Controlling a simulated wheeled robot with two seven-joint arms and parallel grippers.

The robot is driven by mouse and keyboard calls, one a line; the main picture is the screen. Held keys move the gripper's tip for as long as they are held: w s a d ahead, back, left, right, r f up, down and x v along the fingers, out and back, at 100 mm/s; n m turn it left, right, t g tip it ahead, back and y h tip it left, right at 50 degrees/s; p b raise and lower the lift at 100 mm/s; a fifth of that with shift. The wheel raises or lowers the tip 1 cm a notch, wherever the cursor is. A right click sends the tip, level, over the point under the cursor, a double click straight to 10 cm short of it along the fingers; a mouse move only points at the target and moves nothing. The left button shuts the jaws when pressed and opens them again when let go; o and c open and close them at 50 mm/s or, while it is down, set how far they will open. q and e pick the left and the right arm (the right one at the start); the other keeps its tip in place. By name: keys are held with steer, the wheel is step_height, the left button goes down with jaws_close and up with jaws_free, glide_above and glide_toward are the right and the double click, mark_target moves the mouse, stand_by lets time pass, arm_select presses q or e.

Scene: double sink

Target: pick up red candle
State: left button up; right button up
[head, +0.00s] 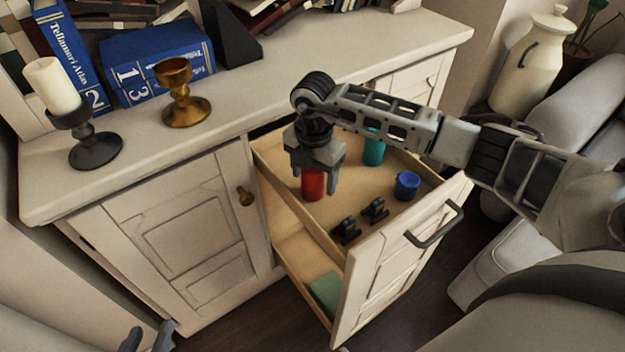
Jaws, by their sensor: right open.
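The red candle (313,186) stands in the open drawer (395,260) of the white cabinet, near the drawer's left wall. My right gripper (316,168) reaches in from the right and points down over the red candle. Its fingers are apart, one on each side of the candle's upper part; whether they touch it I cannot tell. The candle's top is hidden by the gripper. My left gripper (148,338) shows only in part at the bottom left edge, away from the drawer, and its opening is unclear.
A teal candle (373,152), a blue candle (407,186) and small black items (360,220) share the drawer. On the cabinet top stand a white candle on a dark holder (95,150), a brass goblet (186,108) and blue books (128,62). An armchair (575,110) is at right.

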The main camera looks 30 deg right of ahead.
steer(key=c, duration=1.1)
steer(key=shift+r, duration=0.1)
